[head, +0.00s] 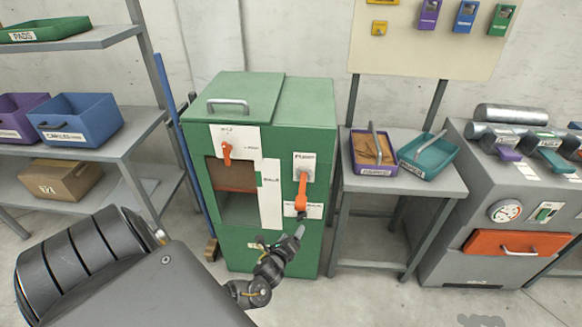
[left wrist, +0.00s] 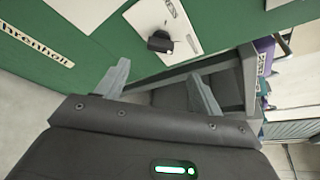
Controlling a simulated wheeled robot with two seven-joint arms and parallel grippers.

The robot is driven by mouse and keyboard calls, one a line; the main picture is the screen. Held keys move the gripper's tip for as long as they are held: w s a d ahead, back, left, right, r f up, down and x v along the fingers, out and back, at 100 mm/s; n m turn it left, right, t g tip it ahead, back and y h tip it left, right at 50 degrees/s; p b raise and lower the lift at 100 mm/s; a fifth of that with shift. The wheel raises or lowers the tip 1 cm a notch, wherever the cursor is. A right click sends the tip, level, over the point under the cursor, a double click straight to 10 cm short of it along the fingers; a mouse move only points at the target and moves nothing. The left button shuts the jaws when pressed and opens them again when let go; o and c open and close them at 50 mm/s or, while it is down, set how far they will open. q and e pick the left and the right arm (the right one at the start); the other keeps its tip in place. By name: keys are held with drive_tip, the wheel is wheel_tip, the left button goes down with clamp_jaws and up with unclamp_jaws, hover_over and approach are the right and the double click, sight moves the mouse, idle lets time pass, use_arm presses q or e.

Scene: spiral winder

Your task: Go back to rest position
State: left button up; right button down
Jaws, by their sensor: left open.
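My left gripper (head: 280,241) is in front of the lower right part of a green cabinet (head: 285,112). Its fingers are apart with nothing between them, and it also shows in the left wrist view (left wrist: 160,84). An orange lever (head: 302,188) on the cabinet's right side hangs down, just above the gripper. In the left wrist view a dark knob (left wrist: 160,42) on a white plate (left wrist: 180,20) lies beyond the fingertips, apart from them. My right gripper is in neither view.
A smaller orange lever (head: 227,152) is at the cabinet's upper left. To the right, a grey side table (head: 390,185) holds a purple bin (head: 373,152) and a teal bin (head: 428,155). A grey machine (head: 460,225) stands farther right. Shelves (head: 130,143) with bins are at left.

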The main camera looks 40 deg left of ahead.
use_arm(q)
drive_tip(key=shift+s+d, duration=0.1)
drive_tip(key=shift+s, duration=0.1)
idle(0.5)
drive_tip(key=s+d+f+n+g+h, duration=0.1)
drive_tip(key=s+f+n+g, duration=0.2)
drive_tip(key=s+f+n, duration=0.6)
drive_tip(key=s+d+f+n+g+h, duration=0.15)
drive_tip(key=s+f+n+g, duration=0.35)
drive_tip(key=f, duration=0.7)
drive_tip(key=s+d+f+n+g+h, duration=0.1)
drive_tip(key=s+d+f+n, duration=0.1)
drive_tip(key=s, duration=0.7)
drive_tip(key=s+d+f+n+g+h, duration=0.1)
drive_tip(key=s+d+f, duration=0.3)
drive_tip(key=s, duration=0.6)
drive_tip(key=s+d+f+n+g+h, duration=0.1)
drive_tip(key=s+d, duration=0.4)
drive_tip(key=s, duration=0.5)
wheel_tip(320, 180, down, 2)
drive_tip(key=shift+d+f+n+g, duration=0.15)
drive_tip(key=shift+f+n+g, duration=0.05)
drive_tip(key=shift+n+g, duration=0.75)
